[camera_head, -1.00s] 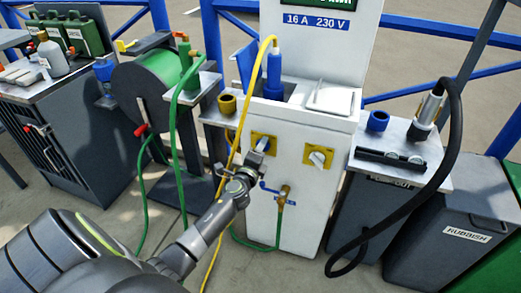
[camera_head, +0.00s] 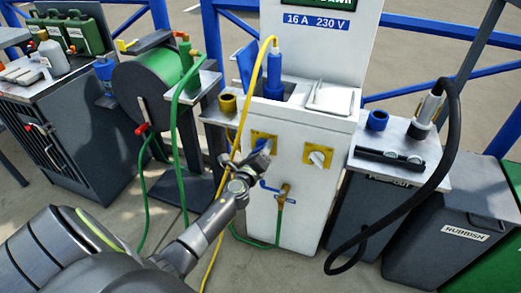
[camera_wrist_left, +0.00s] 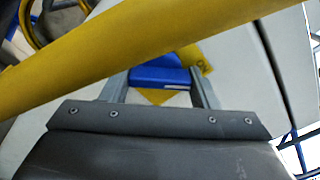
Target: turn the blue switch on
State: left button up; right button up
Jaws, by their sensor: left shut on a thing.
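The blue switch (camera_head: 267,146) is on the left yellow plate (camera_head: 256,137) on the front of the white power pedestal (camera_head: 290,205). My left gripper (camera_head: 257,157) is at this switch and partly hides it in the head view. In the left wrist view the blue switch (camera_wrist_left: 160,76) sits between my two fingers, with part of the yellow plate (camera_wrist_left: 158,97) behind it. The gripper is shut on the switch. My right gripper is not in view.
A yellow hose or cable (camera_head: 232,170) hangs in front of the pedestal and crosses close to the wrist camera (camera_wrist_left: 130,45). A white knob on a second yellow plate (camera_head: 307,153) is to the right. A tap with a blue lever (camera_head: 271,187) is just below.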

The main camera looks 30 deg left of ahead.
pick_arm(q)
jog(key=shift+f, duration=0.15)
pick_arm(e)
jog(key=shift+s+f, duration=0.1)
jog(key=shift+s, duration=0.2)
pick_arm(q)
jog(key=o, duration=1)
jog(key=shift+s, duration=0.2)
jog(key=v, duration=1.7)
jog(key=shift+a, duration=0.1)
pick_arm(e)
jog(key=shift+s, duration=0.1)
